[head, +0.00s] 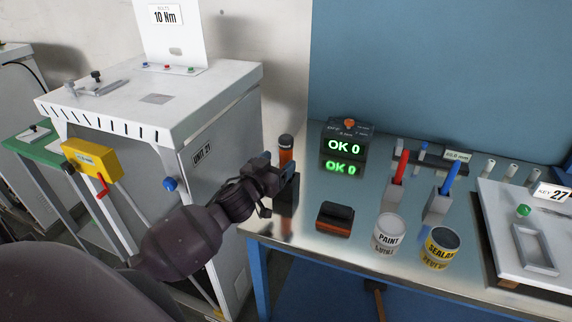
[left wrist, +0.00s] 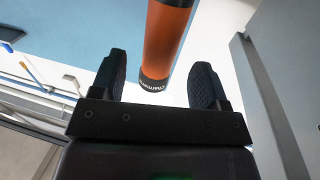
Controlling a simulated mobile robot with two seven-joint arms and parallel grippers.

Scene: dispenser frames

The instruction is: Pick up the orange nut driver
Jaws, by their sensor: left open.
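The orange nut driver (head: 286,157) stands upright at the left end of the metal bench, with an orange body and a dark top. A dark block (head: 288,196) shows below it, partly hidden by my gripper. My left gripper (head: 279,168) is at the driver, covering its lower part. In the left wrist view the orange body (left wrist: 168,42) with a dark lettered band rises just beyond and between the open fingertips (left wrist: 157,75). The fingers look apart from it, but contact is hard to tell. My right gripper is not in view.
An OK 0 display (head: 345,146) stands behind right. A dark and orange block (head: 335,218), a paint can (head: 388,234) and a sealant can (head: 439,247) are along the front. Red (head: 400,168) and blue (head: 449,178) tools stand in holders. A white cabinet (head: 215,150) is left.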

